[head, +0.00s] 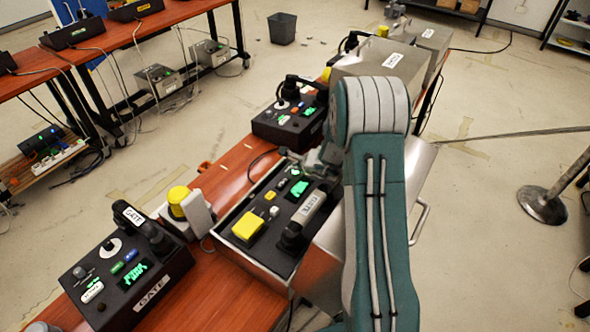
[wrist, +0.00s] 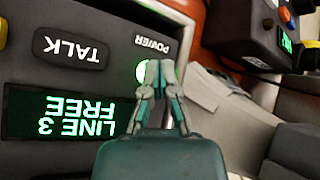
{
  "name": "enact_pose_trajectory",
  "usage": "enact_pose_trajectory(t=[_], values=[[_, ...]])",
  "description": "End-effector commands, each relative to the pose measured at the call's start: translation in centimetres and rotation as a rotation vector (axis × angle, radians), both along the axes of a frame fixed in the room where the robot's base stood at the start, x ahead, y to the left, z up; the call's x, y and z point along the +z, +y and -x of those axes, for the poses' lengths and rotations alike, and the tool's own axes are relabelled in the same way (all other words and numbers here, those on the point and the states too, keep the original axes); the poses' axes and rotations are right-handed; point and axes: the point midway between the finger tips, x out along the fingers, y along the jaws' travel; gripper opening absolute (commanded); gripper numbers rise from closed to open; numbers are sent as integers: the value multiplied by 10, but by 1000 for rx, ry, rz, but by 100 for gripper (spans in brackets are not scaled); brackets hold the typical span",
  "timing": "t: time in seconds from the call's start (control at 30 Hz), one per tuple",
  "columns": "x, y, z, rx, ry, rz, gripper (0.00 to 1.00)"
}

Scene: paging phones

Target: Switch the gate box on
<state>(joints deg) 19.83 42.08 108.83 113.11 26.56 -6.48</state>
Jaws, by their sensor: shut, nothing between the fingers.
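A steel-cased unit (head: 262,262) with a yellow button and handset stands under my arm. Another dark phone box (head: 290,125) is behind it. A yellow-topped item (head: 180,200) stands beside the gate box. A metal post base (head: 542,205) is on the floor at right.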

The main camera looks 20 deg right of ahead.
Motion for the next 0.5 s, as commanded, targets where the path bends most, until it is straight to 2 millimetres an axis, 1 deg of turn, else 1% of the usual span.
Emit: enact_pose_trajectory(t=[0.17,0.43,0.5], values=[[7,0,0,0,0,0,0],[8,0,0,0,0,0,0],[12,0,0,1,-2,0,0]])
